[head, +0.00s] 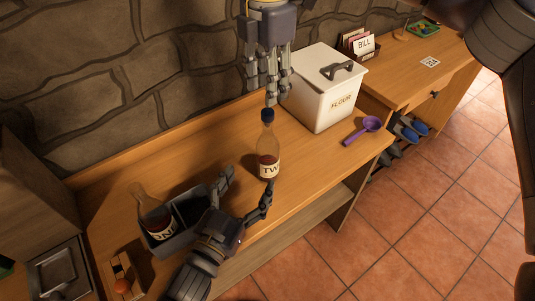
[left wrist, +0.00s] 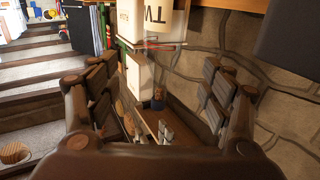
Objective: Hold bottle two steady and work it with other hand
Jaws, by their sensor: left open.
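Bottle two (head: 267,150), with a blue cap, dark contents and a white label starting "TW", stands upright on the wooden bench (head: 310,150). My left gripper (head: 247,192) is open, low on the near left side of the bottle, with its fingers spread toward it. I cannot tell whether a finger touches the glass. An upside-down "TW" label (left wrist: 158,14) shows at the top of the left wrist view. My right gripper (head: 270,96) hangs fingers down just above the bottle's cap. Its fingers look parted and hold nothing that I can see.
A grey two-part caddy (head: 187,207) holds a second bottle (head: 150,212) in its left compartment; the other looks empty. A white flour bin (head: 325,95) and purple scoop (head: 363,130) are to the right. The stone wall (head: 90,80) stands behind the bench.

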